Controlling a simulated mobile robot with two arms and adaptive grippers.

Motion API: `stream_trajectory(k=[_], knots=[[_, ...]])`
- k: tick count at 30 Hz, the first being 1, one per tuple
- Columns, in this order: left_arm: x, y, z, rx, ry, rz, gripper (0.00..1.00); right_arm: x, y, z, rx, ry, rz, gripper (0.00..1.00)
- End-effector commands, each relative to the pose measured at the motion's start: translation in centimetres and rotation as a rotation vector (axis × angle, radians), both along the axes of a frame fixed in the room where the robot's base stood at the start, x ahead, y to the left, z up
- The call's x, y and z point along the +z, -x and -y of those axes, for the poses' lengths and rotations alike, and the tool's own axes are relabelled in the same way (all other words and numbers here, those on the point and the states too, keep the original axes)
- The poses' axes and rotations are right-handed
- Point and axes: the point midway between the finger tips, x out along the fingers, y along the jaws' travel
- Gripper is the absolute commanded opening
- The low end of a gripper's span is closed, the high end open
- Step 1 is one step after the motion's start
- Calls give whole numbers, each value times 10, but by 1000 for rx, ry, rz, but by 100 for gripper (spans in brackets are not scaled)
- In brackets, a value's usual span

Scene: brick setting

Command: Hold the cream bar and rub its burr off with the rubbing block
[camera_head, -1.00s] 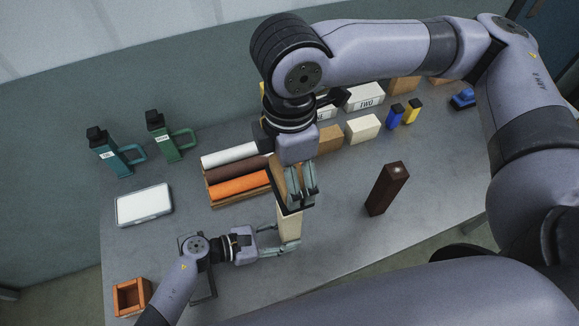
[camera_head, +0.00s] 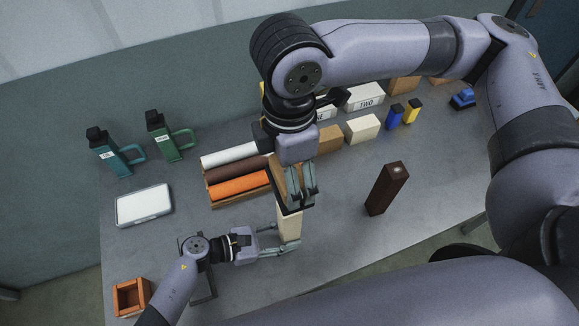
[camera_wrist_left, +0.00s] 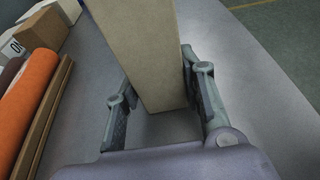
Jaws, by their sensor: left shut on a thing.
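The cream bar (camera_head: 289,227) stands upright between the fingers of my left gripper (camera_head: 279,239), which is shut on its lower part. The bar also fills the upper middle of the left wrist view (camera_wrist_left: 150,50). My right gripper (camera_head: 301,184) points down above the bar and is shut on a tan block with a dark underside, seemingly the rubbing block (camera_head: 278,178). The block's dark lower edge is at the bar's top; whether they touch is unclear. The bar's top end and any burr are hidden behind the block and right fingers.
A dark brown post (camera_head: 386,190) stands to the right. An orange roll (camera_head: 240,188) lies with other rolls in a wooden tray left of the block. A white case (camera_head: 144,205) and an orange open box (camera_head: 131,297) are at left. The table's right front is clear.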

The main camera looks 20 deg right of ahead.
Motion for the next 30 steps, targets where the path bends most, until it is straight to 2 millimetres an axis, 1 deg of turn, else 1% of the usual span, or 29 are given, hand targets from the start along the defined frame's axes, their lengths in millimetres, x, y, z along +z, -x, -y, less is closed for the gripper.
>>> stream_trajectory(k=[9,12,14,21,24,27,30], knots=[[0,0,0,0,-1,0,21,0,0,0,2,0,1,52],[0,0,0,0,-1,0,21,0,0,-1,42,-1,1,52],[0,0,0,0,-1,0,21,0,0,-3,102,-1,1,52],[0,0,0,0,-1,0,21,0,0,-13,499,-1,1,52],[0,0,0,0,-1,0,21,1,1,-17,639,0,1,52],[0,0,0,0,-1,0,21,0,1,-19,734,0,0,52],[0,0,0,1,-1,0,21,-1,1,-20,780,0,-1,52]])
